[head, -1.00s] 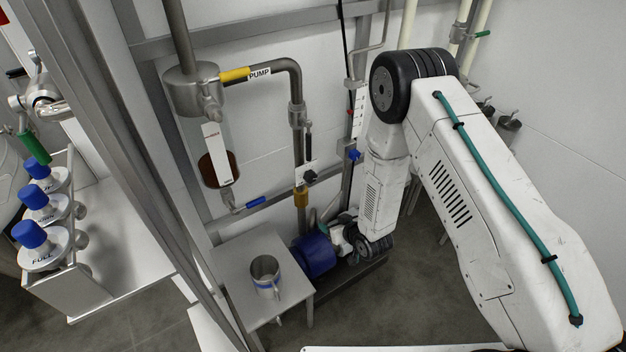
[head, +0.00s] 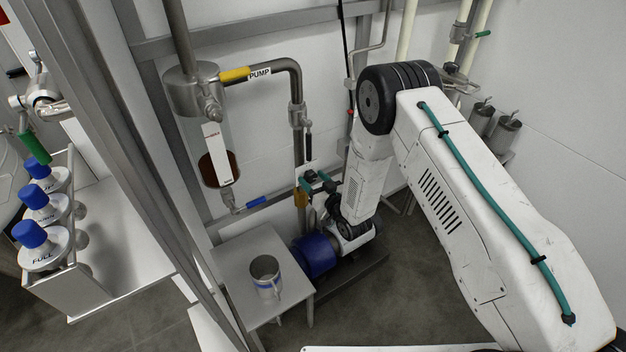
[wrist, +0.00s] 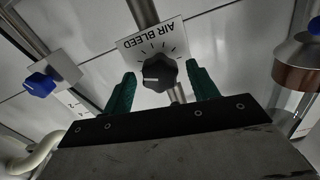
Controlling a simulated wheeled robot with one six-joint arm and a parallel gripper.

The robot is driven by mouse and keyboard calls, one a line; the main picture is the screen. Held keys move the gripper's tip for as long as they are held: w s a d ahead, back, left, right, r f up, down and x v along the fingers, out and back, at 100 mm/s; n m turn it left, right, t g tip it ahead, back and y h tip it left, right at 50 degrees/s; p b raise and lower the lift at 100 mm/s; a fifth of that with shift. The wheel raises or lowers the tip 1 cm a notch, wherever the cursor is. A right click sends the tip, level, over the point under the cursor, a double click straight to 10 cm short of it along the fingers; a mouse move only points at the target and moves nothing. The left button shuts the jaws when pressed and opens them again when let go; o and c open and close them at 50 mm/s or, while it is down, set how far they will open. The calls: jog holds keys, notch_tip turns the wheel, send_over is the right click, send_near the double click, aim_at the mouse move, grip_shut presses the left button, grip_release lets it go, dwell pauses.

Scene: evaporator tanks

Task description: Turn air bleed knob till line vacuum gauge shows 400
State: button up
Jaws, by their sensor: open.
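The black air bleed knob (wrist: 159,73) sits on a white plate (wrist: 150,42) lettered AIR BLEED with tick marks, upside down in the wrist view. My gripper (wrist: 161,68) is open, with one teal finger on each side of the knob and visible gaps between. In the head view my gripper (head: 318,185) is at the pipe below the PUMP label, and its fingers largely cover the knob. I see no line vacuum gauge face in either view, so no reading shows.
A blue knob (wrist: 40,84) on a plate is at the left in the wrist view. The PUMP pipe (head: 292,75) runs above my gripper. A blue pump motor (head: 316,256) and a table (head: 238,262) with a metal mug (head: 265,276) stand below.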

jog(key=shift+w+a, duration=0.1)
jog(key=shift+w, duration=0.1)
jog(key=c, duration=1)
jog(key=shift+n, duration=0.8)
jog(key=o, duration=1)
jog(key=shift+s, duration=0.1)
